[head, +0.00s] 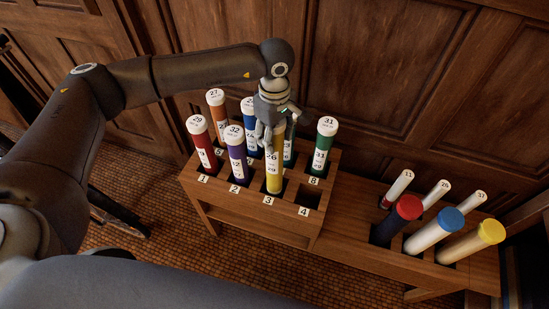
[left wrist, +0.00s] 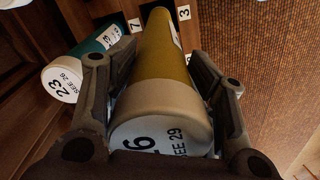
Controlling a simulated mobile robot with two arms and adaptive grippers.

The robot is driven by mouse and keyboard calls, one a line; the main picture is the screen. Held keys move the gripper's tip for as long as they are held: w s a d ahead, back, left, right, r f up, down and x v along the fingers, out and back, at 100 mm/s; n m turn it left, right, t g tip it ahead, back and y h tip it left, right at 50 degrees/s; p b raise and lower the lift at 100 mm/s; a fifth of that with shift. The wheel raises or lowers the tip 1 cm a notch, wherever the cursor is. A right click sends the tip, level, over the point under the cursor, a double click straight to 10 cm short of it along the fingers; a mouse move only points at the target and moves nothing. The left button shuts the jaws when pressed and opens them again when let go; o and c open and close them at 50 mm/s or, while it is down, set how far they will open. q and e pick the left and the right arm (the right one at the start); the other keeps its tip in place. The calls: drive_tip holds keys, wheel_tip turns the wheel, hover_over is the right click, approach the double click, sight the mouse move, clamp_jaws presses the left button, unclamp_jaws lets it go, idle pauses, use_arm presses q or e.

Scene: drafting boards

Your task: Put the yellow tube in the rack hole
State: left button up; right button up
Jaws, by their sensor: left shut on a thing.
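The yellow tube (head: 275,170) stands roughly upright at the hole marked 3 in the wooden rack (head: 255,215). Its lower end meets that hole; I cannot tell how deep it sits. My left gripper (head: 270,130) is above the rack and shut on the tube's upper part, hiding its cap in the head view. In the left wrist view the yellow tube (left wrist: 164,50) lies between the two fingers (left wrist: 162,105), its white cap towards the camera, marked 26 and "SEE 29". My right gripper is not in view.
Red (head: 204,150), purple (head: 237,158), orange (head: 217,118), blue (head: 249,115) and green (head: 322,150) tubes stand around it. A teal tube (left wrist: 98,45) is close beside the gripper. Hole 4 (head: 308,196) is empty. A lower stand (head: 370,246) at right holds several thicker and thinner tubes.

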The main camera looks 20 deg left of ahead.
sight(275, 156)
use_arm(q)
wheel_tip(275, 156, down, 9)
drive_tip(key=shift+r+p, duration=0.1)
drive_tip(key=shift+p, duration=0.3)
drive_tip(key=shift+f, duration=0.25)
drive_tip(key=o, duration=1.6)
drive_tip(key=shift+r, duration=0.15)
